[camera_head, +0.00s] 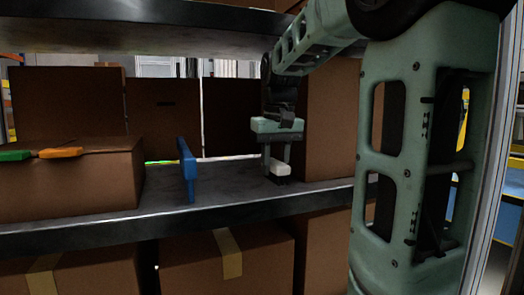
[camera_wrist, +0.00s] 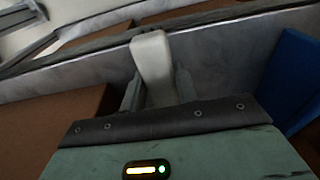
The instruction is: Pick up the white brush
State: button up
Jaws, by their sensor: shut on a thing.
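The white brush (camera_wrist: 152,58) shows between the two fingers of my gripper (camera_wrist: 158,88) in the wrist view. Its near end is hidden behind the gripper body. In the head view the brush (camera_head: 280,167) is a small white piece at the fingertips of my gripper (camera_head: 277,168), low over the grey shelf. My gripper is shut on it. I cannot tell whether the brush still touches the shelf.
A blue upright object (camera_head: 187,169) stands on the shelf (camera_head: 225,190) left of my gripper. A cardboard box (camera_head: 331,125) is close on the right. Another box (camera_head: 85,178) at left carries a green item (camera_head: 14,155) and an orange item (camera_head: 60,152). An upper shelf (camera_head: 130,30) hangs above.

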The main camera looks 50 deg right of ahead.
jog(key=s+a+p, duration=0.3)
jog(key=s+p, duration=0.7)
jog(key=p, duration=0.4)
jog(key=shift+s+a+p, duration=0.3)
jog(key=shift+s+p, duration=0.1)
